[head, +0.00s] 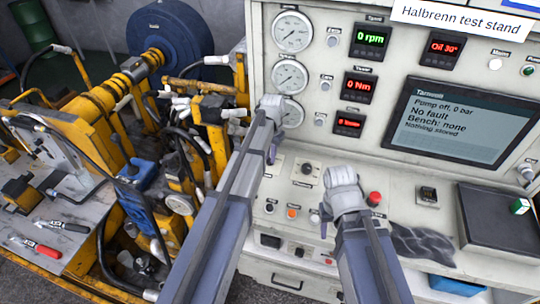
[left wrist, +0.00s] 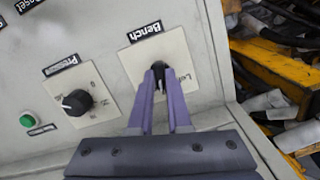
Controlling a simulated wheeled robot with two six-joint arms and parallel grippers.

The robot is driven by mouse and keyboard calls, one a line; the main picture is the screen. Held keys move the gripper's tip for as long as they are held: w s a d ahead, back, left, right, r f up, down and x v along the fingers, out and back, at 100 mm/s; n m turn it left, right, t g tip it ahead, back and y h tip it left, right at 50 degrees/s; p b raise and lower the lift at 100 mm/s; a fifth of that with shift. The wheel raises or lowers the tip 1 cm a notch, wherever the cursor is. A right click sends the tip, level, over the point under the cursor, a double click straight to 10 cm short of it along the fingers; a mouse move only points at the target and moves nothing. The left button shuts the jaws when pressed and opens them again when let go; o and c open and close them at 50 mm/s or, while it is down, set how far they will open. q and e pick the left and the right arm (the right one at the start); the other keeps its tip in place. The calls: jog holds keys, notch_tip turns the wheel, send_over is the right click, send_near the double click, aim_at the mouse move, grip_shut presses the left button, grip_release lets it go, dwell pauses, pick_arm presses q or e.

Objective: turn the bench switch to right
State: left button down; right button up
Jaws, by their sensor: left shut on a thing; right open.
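The bench switch (left wrist: 169,78) is a small black knob on a pale square plate under a label reading "Bench", seen upside down in the left wrist view. My left gripper (left wrist: 159,74) is shut on this knob, with one purple finger on each side. The fingers hide much of the knob and the plate's lettering, so I cannot tell its exact setting. In the head view my left gripper (head: 273,152) is at the panel's left side, and my arm hides the switch. My right gripper (head: 325,219) is open and empty in front of the panel. The display (head: 455,122) reads "Bench: none".
The pressure knob (left wrist: 76,102) is beside the bench plate, with a green button (left wrist: 27,119) further left. A red button (head: 375,198) and an orange button (head: 292,213) are near my right gripper. Yellow machinery (head: 100,120) stands left of the panel.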

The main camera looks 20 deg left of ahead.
pick_arm(q)
jog(key=m, duration=0.5)
jog(key=shift+d+m+t+y, duration=0.1)
jog(key=shift+m+t+y, duration=0.2)
jog(key=shift+y, duration=0.1)
dwell(0.4)
jog(key=c, duration=0.9)
grip_release()
jog(key=shift+o, duration=0.2)
jog(key=shift+r, duration=0.1)
notch_tip(320, 180, up, 8)
jog(key=p, duration=0.7)
jog(key=shift+s+d+f+p, duration=0.25)
jog(key=shift+d+p, duration=0.1)
jog(key=shift+d, duration=0.05)
jog(key=shift+f, duration=0.1)
